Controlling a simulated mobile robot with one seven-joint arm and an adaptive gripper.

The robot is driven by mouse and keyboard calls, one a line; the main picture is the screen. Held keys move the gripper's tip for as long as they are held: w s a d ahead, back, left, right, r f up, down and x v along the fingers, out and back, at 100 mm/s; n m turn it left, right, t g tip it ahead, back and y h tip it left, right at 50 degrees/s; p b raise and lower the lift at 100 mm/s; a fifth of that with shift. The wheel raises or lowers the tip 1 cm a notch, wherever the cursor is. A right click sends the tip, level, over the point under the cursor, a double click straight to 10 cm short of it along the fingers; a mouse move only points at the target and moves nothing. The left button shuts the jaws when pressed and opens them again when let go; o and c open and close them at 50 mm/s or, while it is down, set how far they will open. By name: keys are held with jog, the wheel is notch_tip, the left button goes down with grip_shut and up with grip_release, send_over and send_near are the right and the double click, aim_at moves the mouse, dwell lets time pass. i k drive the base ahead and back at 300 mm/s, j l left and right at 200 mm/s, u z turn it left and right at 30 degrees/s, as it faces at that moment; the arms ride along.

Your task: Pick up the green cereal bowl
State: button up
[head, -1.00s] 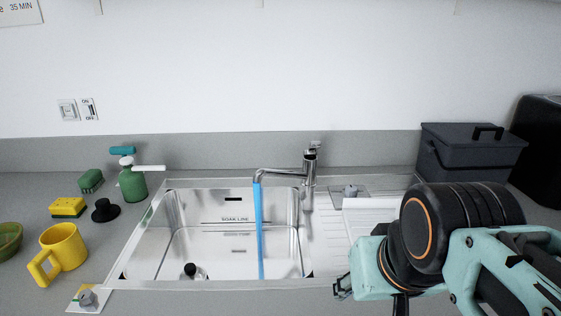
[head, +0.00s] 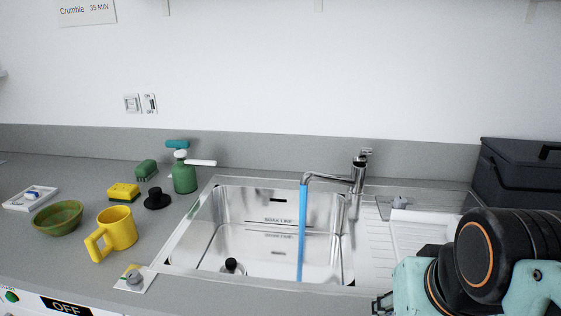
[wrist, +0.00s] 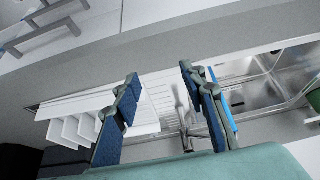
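The green cereal bowl (head: 58,218) sits upright on the grey counter at the left in the head view, with brownish tints on its side. It looks empty and stands left of the yellow mug. In the wrist view the bowl is not in sight. My gripper (wrist: 155,98) shows in the wrist view with its two blue-padded fingers apart and nothing between them. It is over the draining board side, far to the right of the bowl. In the head view my arm is at the lower right, and the fingers are mostly hidden.
A yellow mug (head: 117,228) stands close to the bowl's right. Beyond are a sponge (head: 123,193), a black plug (head: 157,198) and a green spray bottle (head: 184,175). A white tray (head: 30,199) lies at the left. The sink (head: 270,225) has a running tap (head: 357,172).

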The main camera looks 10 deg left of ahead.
aim_at(61, 219)
jog(key=u, duration=1.9)
jog(key=z, duration=1.9)
jog(key=j+u, duration=0.1)
jog(key=u, duration=0.25)
jog(key=j+u, duration=0.15)
jog(key=u, duration=0.15)
jog(key=i+j+u, duration=0.2)
jog(key=j, duration=0.15)
jog(key=j+u, duration=0.25)
jog(key=j, duration=0.15)
jog(key=i+j, duration=0.15)
jog(key=j, duration=0.2)
jog(key=i+j+u, duration=0.1)
jog(key=j, duration=0.25)
